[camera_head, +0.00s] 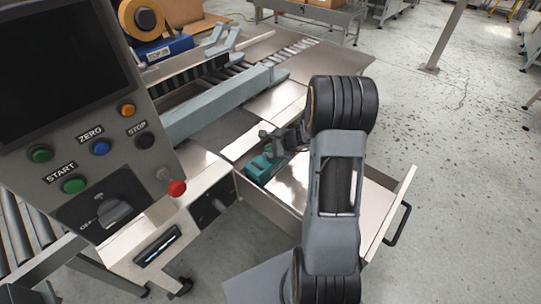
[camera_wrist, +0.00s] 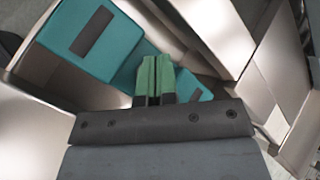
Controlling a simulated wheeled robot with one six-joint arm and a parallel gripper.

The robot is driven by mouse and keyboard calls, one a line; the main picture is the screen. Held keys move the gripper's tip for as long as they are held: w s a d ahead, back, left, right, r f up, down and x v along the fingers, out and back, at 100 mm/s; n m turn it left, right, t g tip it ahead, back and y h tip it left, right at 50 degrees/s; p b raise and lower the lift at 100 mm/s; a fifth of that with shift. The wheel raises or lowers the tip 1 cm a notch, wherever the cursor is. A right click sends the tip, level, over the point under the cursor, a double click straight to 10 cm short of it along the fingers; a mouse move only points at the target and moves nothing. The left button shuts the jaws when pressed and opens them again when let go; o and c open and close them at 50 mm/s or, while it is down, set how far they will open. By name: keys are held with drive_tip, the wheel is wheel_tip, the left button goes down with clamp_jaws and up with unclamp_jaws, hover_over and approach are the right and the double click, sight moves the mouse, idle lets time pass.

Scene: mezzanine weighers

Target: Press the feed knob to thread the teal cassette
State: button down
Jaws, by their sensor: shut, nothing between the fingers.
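A teal cassette (camera_head: 260,169) lies in the left part of an open drawer (camera_head: 268,208). In the wrist view, a teal block with a dark rectangle (camera_wrist: 68,30) fills the upper left, and more teal shows behind my fingers. I cannot tell whether both are one piece. My gripper (camera_head: 268,142) is just above the cassette in the head view. Its green fingers (camera_wrist: 155,62) are shut together and empty; contact with the teal is unclear. A red knob (camera_head: 177,188) sticks out at the control panel's lower right edge. No label marks a feed knob.
The control panel (camera_head: 75,130) with START, ZERO and STOP buttons stands at the left. A roller conveyor (camera_head: 220,98) lies behind the drawer, with a tape roll (camera_head: 143,18) beyond. The drawer's black handle (camera_head: 398,226) juts right. Open floor (camera_head: 460,160) lies to the right.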

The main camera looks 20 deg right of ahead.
sight(271, 156)
drive_tip(key=shift+f+b, duration=1.2)
drive_tip(key=shift+b, duration=0.05)
idle(0.9)
drive_tip(key=shift+r, duration=0.1)
idle(0.3)
drive_tip(key=shift+r+p, duration=0.95)
drive_tip(key=shift+r, duration=0.2)
drive_tip(key=shift+r, duration=0.1)
drive_tip(key=shift+r+p, duration=1.85)
drive_tip(key=shift+r, duration=0.6)
